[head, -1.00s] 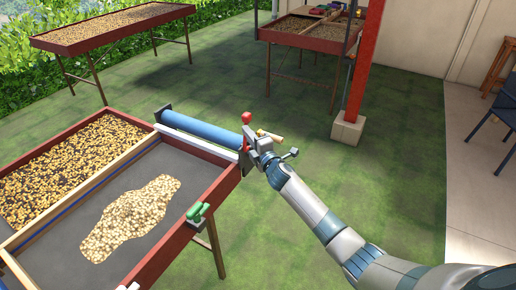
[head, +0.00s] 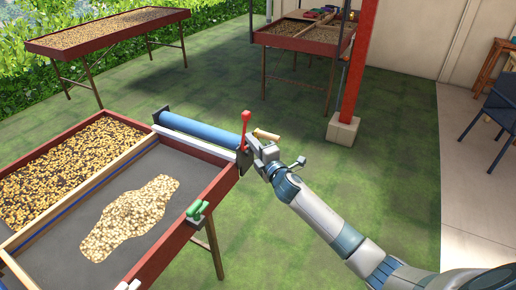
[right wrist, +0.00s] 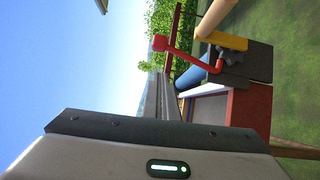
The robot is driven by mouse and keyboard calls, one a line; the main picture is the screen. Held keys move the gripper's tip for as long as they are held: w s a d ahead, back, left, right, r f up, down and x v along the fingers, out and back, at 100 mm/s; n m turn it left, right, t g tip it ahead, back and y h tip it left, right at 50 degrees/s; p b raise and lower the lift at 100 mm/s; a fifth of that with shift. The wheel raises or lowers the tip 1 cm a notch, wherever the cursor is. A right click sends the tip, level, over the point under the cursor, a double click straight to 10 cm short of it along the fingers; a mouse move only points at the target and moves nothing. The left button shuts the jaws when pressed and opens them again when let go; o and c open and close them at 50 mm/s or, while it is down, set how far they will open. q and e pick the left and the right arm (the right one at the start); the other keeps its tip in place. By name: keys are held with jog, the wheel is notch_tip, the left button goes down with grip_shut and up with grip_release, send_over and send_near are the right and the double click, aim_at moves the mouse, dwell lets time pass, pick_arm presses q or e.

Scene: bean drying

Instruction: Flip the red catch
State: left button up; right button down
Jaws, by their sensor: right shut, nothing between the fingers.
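The red catch (head: 244,131) is a thin lever with a round knob, at the far right corner of the drying table, by the end of the blue roller (head: 205,132). In the head view it stands upright, knob up. The right wrist view also shows the red catch (right wrist: 181,53), its arm running from the knob to a dark pivot beside a yellow part. My right gripper (head: 251,143) is shut and empty, close beside the catch on its right; I cannot tell whether they touch.
The drying table (head: 222,186) holds dark and pale beans in separate sections. A green clamp (head: 198,211) sits on its right rim. A wooden handle (head: 266,135) sticks out beyond the gripper. A red post (head: 358,70) and more tables stand behind; the grass to the right is clear.

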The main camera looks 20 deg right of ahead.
jog(key=shift+s+d+r+b, duration=0.1)
jog(key=shift+s+r+b, duration=0.1)
jog(key=shift+s, duration=0.9)
jog(key=shift+s+d+r+b, duration=0.1)
jog(key=shift+s+b, duration=0.1)
jog(key=shift+s, duration=0.85)
